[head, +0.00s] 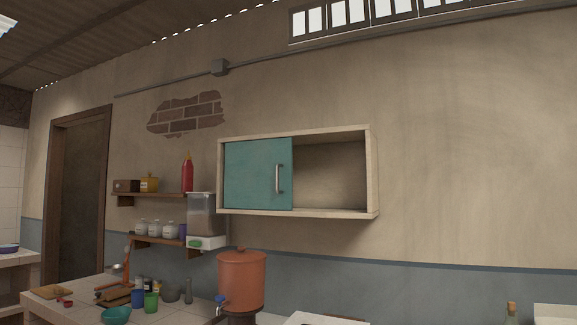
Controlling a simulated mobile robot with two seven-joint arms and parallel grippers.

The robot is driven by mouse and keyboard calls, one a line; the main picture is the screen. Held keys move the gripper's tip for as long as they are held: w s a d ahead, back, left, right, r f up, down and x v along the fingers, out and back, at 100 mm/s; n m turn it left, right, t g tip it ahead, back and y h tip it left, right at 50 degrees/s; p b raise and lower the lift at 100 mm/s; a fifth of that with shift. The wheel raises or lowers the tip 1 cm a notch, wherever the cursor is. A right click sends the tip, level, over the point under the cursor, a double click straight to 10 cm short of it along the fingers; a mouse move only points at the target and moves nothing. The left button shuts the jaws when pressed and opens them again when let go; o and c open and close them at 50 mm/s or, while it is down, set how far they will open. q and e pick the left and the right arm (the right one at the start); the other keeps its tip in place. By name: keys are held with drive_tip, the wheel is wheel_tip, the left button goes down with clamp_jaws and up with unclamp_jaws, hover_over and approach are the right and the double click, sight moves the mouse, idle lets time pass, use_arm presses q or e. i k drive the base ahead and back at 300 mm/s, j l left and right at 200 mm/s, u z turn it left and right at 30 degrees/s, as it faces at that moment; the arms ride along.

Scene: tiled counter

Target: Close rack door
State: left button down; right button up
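A wall rack (374,172) with a pale frame hangs on the wall right of centre in the head view. Its teal door (250,174) covers the left part of the front. A vertical metal handle (278,178) sits near the door's right edge. The right part of the rack is open, and its inside looks empty. Neither of my grippers shows in the head view.
A tiled counter (75,312) at lower left holds cups, a bowl and a cutting board. An orange water pot (241,281) stands below the rack. Two small shelves (150,200) with jars and a red bottle (187,174) are left of the rack.

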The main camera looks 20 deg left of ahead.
sight(258, 174)
drive_tip(key=i+j, duration=0.15)
drive_tip(key=j, duration=0.15)
drive_tip(key=i+j+z, duration=0.15)
drive_tip(key=j, duration=0.2)
drive_tip(key=i+j, duration=0.1)
drive_tip(key=j, duration=0.2)
drive_tip(key=i+j+z, duration=0.15)
drive_tip(key=j, duration=0.2)
drive_tip(key=i+j, duration=0.1)
drive_tip(key=j, duration=0.25)
